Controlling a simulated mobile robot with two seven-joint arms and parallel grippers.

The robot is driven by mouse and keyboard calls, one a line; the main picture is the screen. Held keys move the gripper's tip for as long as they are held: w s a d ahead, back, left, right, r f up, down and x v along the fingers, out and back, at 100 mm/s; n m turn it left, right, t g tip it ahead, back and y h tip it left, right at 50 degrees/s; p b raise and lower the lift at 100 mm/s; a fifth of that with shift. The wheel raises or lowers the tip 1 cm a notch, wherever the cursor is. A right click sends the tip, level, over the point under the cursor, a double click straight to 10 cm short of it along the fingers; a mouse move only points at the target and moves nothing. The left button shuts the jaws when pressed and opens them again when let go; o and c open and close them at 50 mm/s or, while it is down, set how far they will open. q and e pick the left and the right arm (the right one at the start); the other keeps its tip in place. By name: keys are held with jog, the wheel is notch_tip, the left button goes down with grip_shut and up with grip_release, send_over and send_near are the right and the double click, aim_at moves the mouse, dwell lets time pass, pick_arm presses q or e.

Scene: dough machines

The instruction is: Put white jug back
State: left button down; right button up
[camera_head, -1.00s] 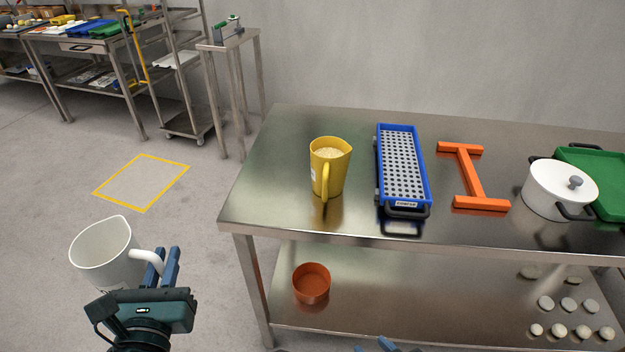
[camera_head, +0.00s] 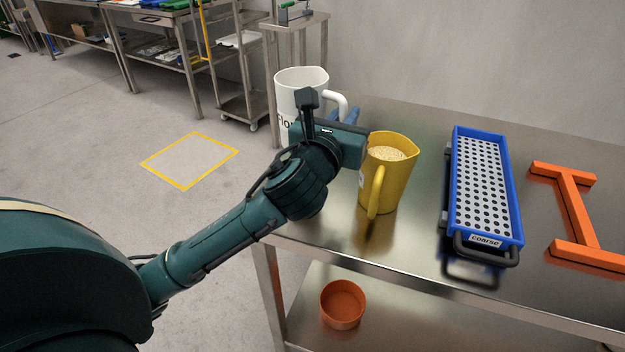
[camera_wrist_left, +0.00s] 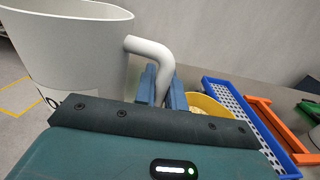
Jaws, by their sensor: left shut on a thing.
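The white jug (camera_head: 301,82) is upright at the table's left end in the head view, behind my left gripper (camera_head: 350,116). My left gripper is shut on the jug's handle. In the left wrist view the white jug (camera_wrist_left: 70,45) fills the upper left and the gripper's blue fingers (camera_wrist_left: 160,88) close around the lower part of the handle. The jug's base is hidden by my arm, so I cannot tell whether it touches the table. My right gripper is in neither current view.
A yellow jug (camera_head: 385,177) with pale contents stands close to the right of my left gripper. A blue tray (camera_head: 516,190) labelled coarse and an orange frame (camera_head: 572,205) lie further right on the steel table (camera_head: 410,245). An orange bowl (camera_head: 342,304) is on the lower shelf.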

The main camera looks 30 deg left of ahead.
pick_arm(q)
jog(key=f+b, duration=0.1)
jog(key=f, duration=0.2)
jog(key=f+b, duration=0.1)
jog(key=f, duration=0.2)
jog(key=f+b, duration=0.1)
jog(key=f, duration=0.2)
jog(key=shift+w+a+b, duration=0.25)
jog(key=shift+w+b, duration=0.05)
jog(key=shift+f, duration=0.35)
jog(key=shift+r, duration=0.15)
jog(key=shift+f, duration=0.2)
jog(key=c, duration=1.5)
grip_release()
pick_arm(e)
jog(key=shift+s+d+r+t, duration=0.2)
jog(key=shift+s+d+t, duration=0.05)
jog(key=shift+d+t, duration=0.45)
